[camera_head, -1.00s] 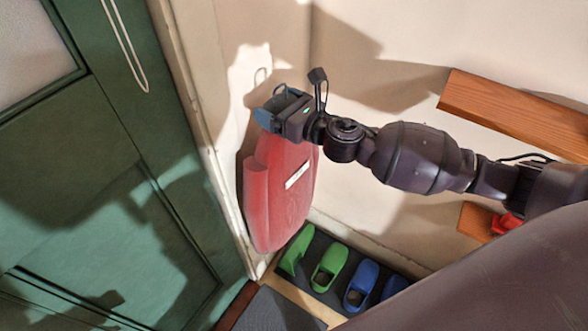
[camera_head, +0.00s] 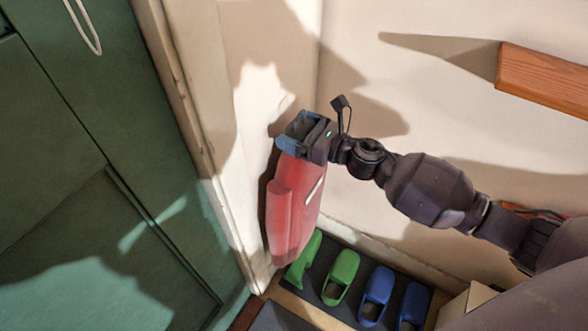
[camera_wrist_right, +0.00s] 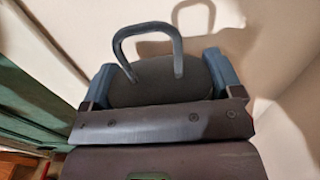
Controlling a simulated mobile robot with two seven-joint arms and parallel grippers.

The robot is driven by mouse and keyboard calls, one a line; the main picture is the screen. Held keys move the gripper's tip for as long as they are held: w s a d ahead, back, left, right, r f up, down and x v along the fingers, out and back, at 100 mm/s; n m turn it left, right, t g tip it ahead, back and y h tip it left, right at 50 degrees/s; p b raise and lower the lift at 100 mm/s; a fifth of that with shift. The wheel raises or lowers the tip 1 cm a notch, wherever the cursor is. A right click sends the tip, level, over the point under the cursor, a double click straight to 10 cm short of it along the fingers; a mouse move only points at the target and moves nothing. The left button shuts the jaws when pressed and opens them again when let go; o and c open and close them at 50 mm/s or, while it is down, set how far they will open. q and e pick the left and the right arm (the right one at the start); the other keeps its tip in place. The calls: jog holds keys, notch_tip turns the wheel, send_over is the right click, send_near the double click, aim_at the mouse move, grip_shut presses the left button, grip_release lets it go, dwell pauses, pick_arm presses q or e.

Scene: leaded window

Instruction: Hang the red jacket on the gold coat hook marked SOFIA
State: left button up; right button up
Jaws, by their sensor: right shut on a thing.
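The red jacket (camera_head: 292,210) hangs below my right gripper (camera_head: 289,142), close to the wall near the corner. It has a small white strip on its side. My right gripper is shut on the jacket's top. In the right wrist view, a dark grey top piece (camera_wrist_right: 160,82) sits between the two blue fingers, and a grey loop (camera_wrist_right: 148,42) rises from it. I cannot make out a gold coat hook or the SOFIA mark in either current view. My left gripper is not in view.
A green door (camera_head: 75,150) with a pale frame (camera_head: 190,130) stands left of the jacket. Green shoes (camera_head: 341,272) and blue shoes (camera_head: 376,290) stand on a dark mat below. A wooden shelf (camera_head: 545,80) juts from the wall at right. Bare wall lies between.

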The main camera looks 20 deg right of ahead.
aim_at(299, 194)
notch_tip(299, 194, down, 9)
jog(key=b, duration=0.3)
jog(key=shift+f+b, duration=0.3)
jog(key=shift+f, duration=0.1)
notch_tip(299, 194, down, 4)
jog(key=shift+r+b, duration=0.25)
jog(key=shift+b, duration=0.45)
jog(key=shift+f, duration=0.35)
jog(key=shift+r, duration=0.2)
jog(key=shift+f, duration=0.25)
jog(key=o, duration=0.7)
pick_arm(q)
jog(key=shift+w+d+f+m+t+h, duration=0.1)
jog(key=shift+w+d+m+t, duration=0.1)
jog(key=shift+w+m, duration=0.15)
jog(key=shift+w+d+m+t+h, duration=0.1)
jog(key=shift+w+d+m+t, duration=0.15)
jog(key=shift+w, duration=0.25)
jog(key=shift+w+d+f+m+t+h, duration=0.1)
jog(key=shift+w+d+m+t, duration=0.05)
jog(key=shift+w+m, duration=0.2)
pick_arm(e)
jog(key=shift+r, duration=0.1)
